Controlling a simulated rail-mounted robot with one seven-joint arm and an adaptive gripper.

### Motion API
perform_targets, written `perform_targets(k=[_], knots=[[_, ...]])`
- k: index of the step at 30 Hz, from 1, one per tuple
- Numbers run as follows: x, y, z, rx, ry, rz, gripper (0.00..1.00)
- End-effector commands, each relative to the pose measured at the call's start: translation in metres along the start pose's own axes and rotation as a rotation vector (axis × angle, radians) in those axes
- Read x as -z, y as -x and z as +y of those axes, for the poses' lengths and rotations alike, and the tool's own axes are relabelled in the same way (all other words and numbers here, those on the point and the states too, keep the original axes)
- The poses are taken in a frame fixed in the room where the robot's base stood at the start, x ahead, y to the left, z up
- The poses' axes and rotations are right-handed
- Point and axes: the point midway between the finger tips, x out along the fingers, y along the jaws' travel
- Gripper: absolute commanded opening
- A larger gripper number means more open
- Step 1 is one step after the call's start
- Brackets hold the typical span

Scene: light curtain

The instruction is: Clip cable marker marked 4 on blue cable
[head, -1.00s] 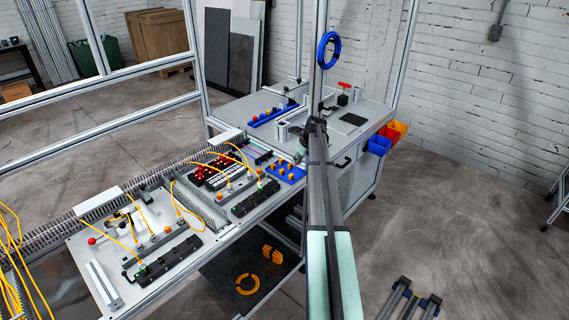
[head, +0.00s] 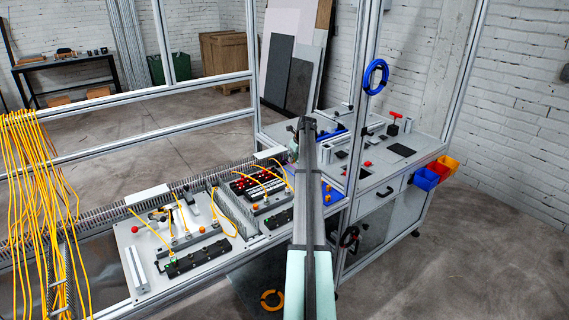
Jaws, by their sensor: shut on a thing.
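My arm stretches forward up the middle of the head view. The tip of my gripper (head: 293,129) shows only as a small dark part left of the arm's far end, above the back of the workbench. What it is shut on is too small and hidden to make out. A blue coil (head: 376,77), perhaps the blue cable, hangs on the upright post to the right, apart from my gripper. A blue tray (head: 335,197) with small orange pieces lies on the bench, partly behind my arm. No number 4 is readable.
Panels with yellow cables (head: 184,214) lie on the bench at left. A bundle of yellow cables (head: 40,190) hangs at far left. Aluminium posts (head: 362,130) rise close to my arm's right. Yellow, red and blue bins (head: 425,180) hang at the right table.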

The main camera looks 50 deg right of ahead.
Motion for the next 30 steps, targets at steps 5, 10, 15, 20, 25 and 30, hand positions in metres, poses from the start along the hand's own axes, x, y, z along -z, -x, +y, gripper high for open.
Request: perform_targets(k=[5, 10, 15, 20, 25, 30], knots=[[0.003, -0.007, 0.000, 0.000, -0.001, 0.000, 0.00], [0.008, -0.018, 0.000, 0.000, 0.000, 0.000, 0.00], [0.013, -0.031, 0.000, -0.001, 0.000, 0.000, 0.00], [0.017, -0.041, 0.001, -0.001, 0.000, 0.000, 0.00], [0.020, -0.049, 0.000, 0.000, 0.000, -0.001, 0.00], [0.021, -0.050, 0.000, 0.000, 0.000, -0.001, 0.00]])
